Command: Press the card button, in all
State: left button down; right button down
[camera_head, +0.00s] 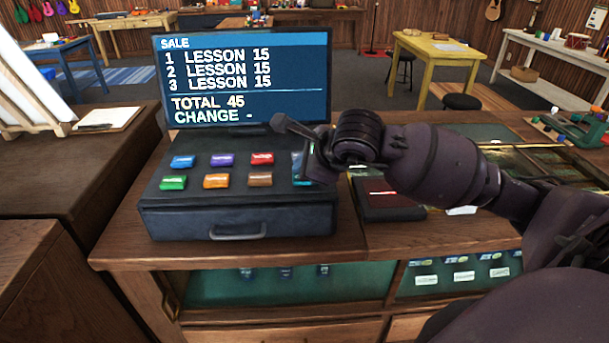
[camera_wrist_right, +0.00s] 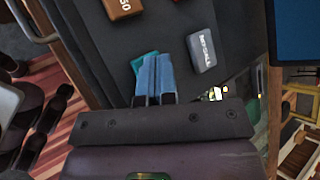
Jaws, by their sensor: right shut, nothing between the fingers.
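The cash register (camera_head: 235,205) stands on the wooden counter with two rows of coloured buttons. The blue (camera_head: 183,161), purple (camera_head: 222,159), red (camera_head: 262,158), green (camera_head: 173,182), orange (camera_head: 216,181) and brown (camera_head: 260,179) buttons show; their labels are too small to read, so I cannot tell which is card. My right gripper (camera_head: 303,176) is shut and empty over the register's right end. In the right wrist view its blue fingers (camera_wrist_right: 154,62) partly cover a teal button (camera_wrist_right: 142,60); contact is unclear. A grey button (camera_wrist_right: 202,48) is beside them. My left gripper is out of view.
The screen (camera_head: 245,80) behind the buttons reads SALE, three lessons at 15, TOTAL 45, CHANGE -. A dark red-topped box (camera_head: 390,200) sits right of the register. A clipboard (camera_head: 107,118) lies on the counter at left.

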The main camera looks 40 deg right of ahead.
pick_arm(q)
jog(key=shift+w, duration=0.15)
pick_arm(e)
jog(key=shift+f, duration=0.1)
dwell(0.3)
jog(key=shift+r, duration=0.9)
pick_arm(q)
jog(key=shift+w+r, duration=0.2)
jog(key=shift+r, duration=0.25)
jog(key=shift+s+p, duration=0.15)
jog(key=shift+p, duration=0.15)
